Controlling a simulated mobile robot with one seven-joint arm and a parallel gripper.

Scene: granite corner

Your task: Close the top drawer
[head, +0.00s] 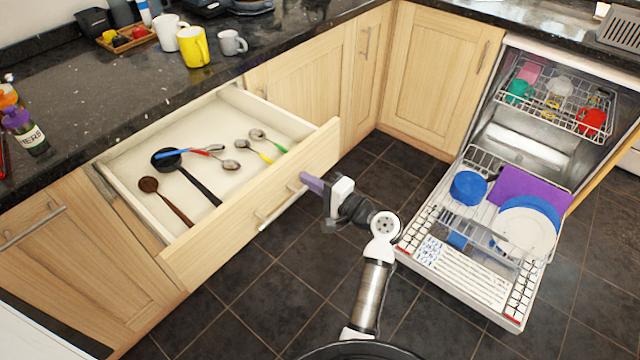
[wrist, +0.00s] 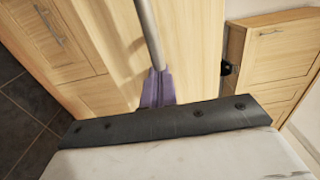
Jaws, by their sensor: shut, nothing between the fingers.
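The top drawer (head: 212,248) is pulled well out from under the dark counter. Spoons and other utensils lie inside it. Its bar handle (head: 278,210) runs along the front face. My gripper (head: 311,182) is at the right end of the handle, in front of the drawer face. In the wrist view, the purple fingers of my gripper (wrist: 158,88) are together at the lower end of the handle bar (wrist: 148,35), with nothing visible between them. The wood face of the drawer (wrist: 190,40) fills the middle of that view. Whether the fingers touch it is unclear.
An open dishwasher (head: 465,290) with its lower rack out stands to the right of my arm. Dark floor tiles (head: 265,310) lie free in front of the drawer. Mugs (head: 194,47) stand on the counter (head: 90,95) behind. A closed cabinet (head: 435,75) fills the corner.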

